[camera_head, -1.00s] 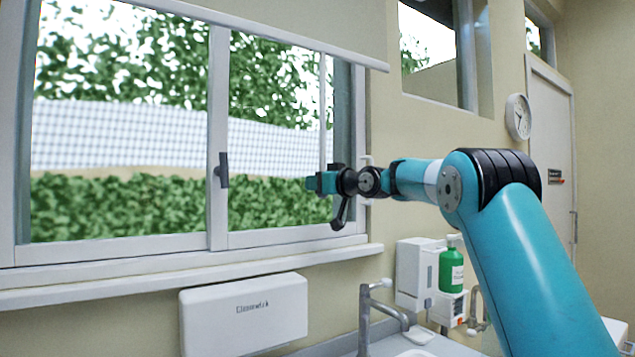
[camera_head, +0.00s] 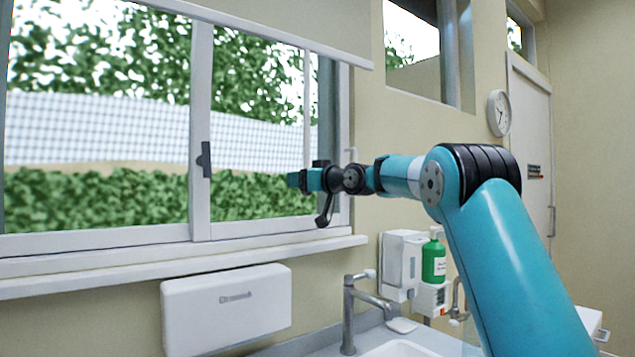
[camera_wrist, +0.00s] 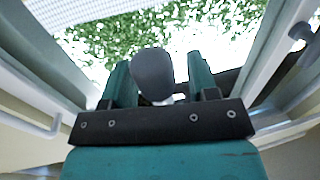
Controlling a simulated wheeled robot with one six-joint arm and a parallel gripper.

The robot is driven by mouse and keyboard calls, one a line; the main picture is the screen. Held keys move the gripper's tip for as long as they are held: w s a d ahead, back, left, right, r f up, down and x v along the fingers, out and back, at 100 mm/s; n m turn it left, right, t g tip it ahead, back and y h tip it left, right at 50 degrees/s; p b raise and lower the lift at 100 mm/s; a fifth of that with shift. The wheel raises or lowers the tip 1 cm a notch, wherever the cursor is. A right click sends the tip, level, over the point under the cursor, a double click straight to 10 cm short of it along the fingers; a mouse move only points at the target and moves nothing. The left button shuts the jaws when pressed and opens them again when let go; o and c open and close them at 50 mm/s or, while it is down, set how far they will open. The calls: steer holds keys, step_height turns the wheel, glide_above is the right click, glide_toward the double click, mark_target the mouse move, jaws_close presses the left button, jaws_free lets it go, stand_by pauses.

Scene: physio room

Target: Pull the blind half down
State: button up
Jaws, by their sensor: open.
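The cream blind (camera_head: 290,18) hangs at the top of the window, its pale bottom bar (camera_head: 258,38) crossing the upper part of the glass. A thin pale vertical strip (camera_head: 307,100) runs below the bar towards my gripper; I cannot tell if it is a cord or frame. My gripper (camera_head: 296,180) is in front of the right pane, well below the bar. In the wrist view my gripper (camera_wrist: 158,72) has its teal fingers apart. A dark grey rounded thing (camera_wrist: 153,75) shows between them; I cannot tell if it is a pull knob or touches a finger.
The window sill (camera_head: 180,264) juts out below my gripper. A white dispenser box (camera_head: 228,308), a tap (camera_head: 350,312), a sink (camera_head: 400,348) and a green soap bottle (camera_head: 433,262) are lower down. A dark window handle (camera_head: 205,160) is left of my gripper.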

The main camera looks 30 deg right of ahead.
steer(key=b+v, duration=0.5)
steer(key=v, duration=1.2)
steer(key=s+a+f+n+g+y+p, duration=0.1)
steer(key=s+a+f+g, duration=0.15)
steer(key=a+f, duration=0.4)
steer(key=s+a+f+g+y+p, duration=0.1)
steer(key=a+f+g, duration=0.2)
steer(key=a, duration=0.7)
steer(key=s+a+f+n+g+y+p, duration=0.1)
steer(key=s+a+f+g, duration=0.15)
steer(key=a+f, duration=0.4)
steer(key=s+a+f+g+h, duration=0.1)
steer(key=s+a+f+g, duration=0.2)
steer(key=s, duration=0.5)
steer(key=s+a+f+n+g+h+p, duration=0.1)
steer(key=s+a+f+g, duration=0.2)
steer(key=s+f, duration=0.2)
steer(key=s+a+f+n+g+p, duration=0.1)
steer(key=s+a+f+g, duration=0.2)
steer(key=s, duration=0.7)
steer(key=shift+s+f+g+h, duration=0.3)
steer(key=shift+s+f+h, duration=0.1)
steer(key=shift+a, duration=0.2)
